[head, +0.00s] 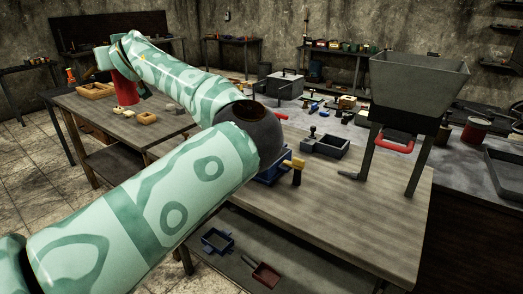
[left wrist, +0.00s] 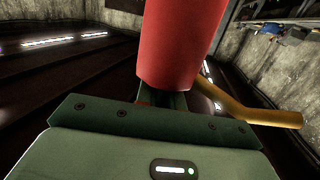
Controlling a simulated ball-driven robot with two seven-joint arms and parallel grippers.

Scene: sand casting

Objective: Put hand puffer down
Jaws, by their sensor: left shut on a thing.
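The hand puffer is a red cylinder (head: 126,90) at the far left in the head view, over the left wooden table (head: 84,109). The left wrist view shows its red body (left wrist: 180,45) large, with a brass-coloured tube (left wrist: 255,112) sticking out to the right. My left gripper (head: 121,70) is shut on the puffer; in the wrist view its dark green jaws (left wrist: 165,99) meet the red body. I cannot tell whether the puffer touches the table. My right gripper is not in view.
Wooden trays (head: 95,90) and small wooden blocks (head: 147,118) lie on the left table. A second table (head: 330,215) holds a grey hopper (head: 418,80) on legs, a grey mould box (head: 325,147) and small tools. My left arm hides part of both tables.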

